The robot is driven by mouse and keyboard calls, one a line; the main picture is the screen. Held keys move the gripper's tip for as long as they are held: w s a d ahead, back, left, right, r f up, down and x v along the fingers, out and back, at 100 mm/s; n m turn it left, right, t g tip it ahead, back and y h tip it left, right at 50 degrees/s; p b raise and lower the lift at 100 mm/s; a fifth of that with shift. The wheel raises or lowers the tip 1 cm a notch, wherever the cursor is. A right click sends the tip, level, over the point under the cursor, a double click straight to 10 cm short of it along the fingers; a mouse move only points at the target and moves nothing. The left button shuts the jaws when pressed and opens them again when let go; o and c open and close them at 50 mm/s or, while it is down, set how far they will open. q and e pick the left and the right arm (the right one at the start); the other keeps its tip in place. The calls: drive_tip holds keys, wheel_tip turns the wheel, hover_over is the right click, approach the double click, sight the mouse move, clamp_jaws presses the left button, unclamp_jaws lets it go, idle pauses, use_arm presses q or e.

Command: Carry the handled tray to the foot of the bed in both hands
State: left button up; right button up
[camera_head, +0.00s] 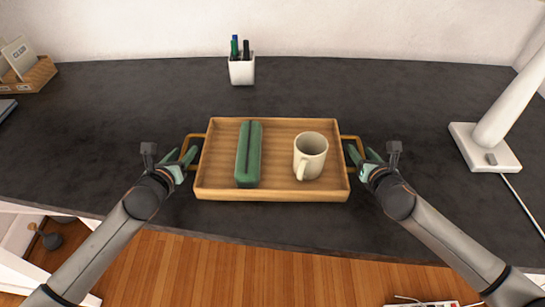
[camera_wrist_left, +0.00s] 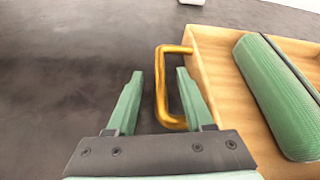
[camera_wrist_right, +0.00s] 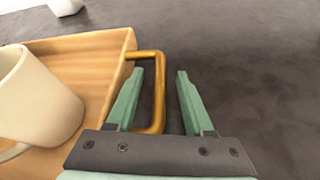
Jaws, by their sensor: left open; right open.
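The wooden tray (camera_head: 272,194) lies on the dark desk with a brass handle at each end. A green case (camera_head: 248,155) and a cream mug (camera_head: 310,156) are in it, the mug upright. My left gripper (camera_head: 182,158) is open at the left handle (camera_wrist_left: 161,85); in the left wrist view the handle's outer bar is between the green fingers (camera_wrist_left: 158,90), not clamped. My right gripper (camera_head: 361,158) is open at the right handle (camera_wrist_right: 159,90); in the right wrist view its bar is between the fingers (camera_wrist_right: 158,92). The bed is not in view.
A white pen cup (camera_head: 242,70) stands behind the tray. A white lamp base (camera_head: 484,147) is at the right, its cord trailing over the desk. A wooden card box (camera_head: 30,82) is at the far left. The desk (camera_head: 150,100) is clear around the tray; wooden floor (camera_head: 240,272) shows in front.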

use_arm(q)
drive_tip(key=shift+w+f, duration=0.1)
drive_tip(key=shift+w, duration=0.2)
use_arm(e)
drive_tip(key=shift+w+f, duration=0.15)
drive_tip(key=shift+w, duration=0.15)
use_arm(q)
clamp_jaws()
use_arm(e)
clamp_jaws()
idle(0.8)
use_arm(q)
drive_tip(key=shift+r, duration=0.25)
use_arm(e)
drive_tip(key=shift+r, duration=0.3)
